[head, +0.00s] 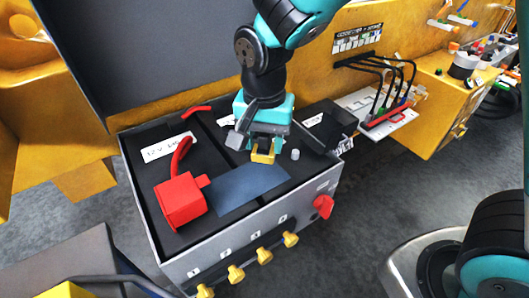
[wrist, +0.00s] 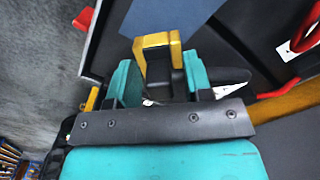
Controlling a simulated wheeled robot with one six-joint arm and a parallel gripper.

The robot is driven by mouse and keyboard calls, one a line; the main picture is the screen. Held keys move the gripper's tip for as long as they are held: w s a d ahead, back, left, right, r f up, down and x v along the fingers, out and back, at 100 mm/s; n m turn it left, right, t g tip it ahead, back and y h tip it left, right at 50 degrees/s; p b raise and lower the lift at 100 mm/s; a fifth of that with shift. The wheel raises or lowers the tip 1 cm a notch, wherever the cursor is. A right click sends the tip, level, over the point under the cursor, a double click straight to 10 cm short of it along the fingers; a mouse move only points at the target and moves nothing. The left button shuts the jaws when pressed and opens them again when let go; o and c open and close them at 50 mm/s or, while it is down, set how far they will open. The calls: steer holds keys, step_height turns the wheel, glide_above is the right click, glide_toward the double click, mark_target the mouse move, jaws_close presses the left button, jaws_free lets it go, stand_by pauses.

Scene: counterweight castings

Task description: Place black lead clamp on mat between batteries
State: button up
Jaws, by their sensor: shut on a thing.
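My gripper (head: 265,132) has teal fingers and hangs over the open battery box, near the right end of the blue-grey mat (head: 240,190). It is shut on the black lead clamp, whose yellow jaws (head: 263,156) point down toward the mat. In the wrist view the clamp's black body (wrist: 158,70) sits between the two teal fingers (wrist: 158,82), with the mat (wrist: 165,16) beyond it. I cannot tell whether the jaws touch the mat. The battery tops are dark; one carries a white label (head: 168,147). The fingers hide part of the clamp.
A red block-shaped cover (head: 180,200) with a red strap stands left of the mat. A grey post (head: 295,154) and a black cover (head: 327,124) stand to the right. The box front has a red knob (head: 323,206) and yellow knobs (head: 236,273). The mat's middle is clear.

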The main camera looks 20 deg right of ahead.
steer(key=shift+f+p, duration=0.35)
steer(key=shift+f, duration=2.15)
steer(key=shift+f, duration=0.1)
steer(key=shift+f, duration=0.15)
steer(key=o, duration=1)
steer(key=shift+r, duration=0.2)
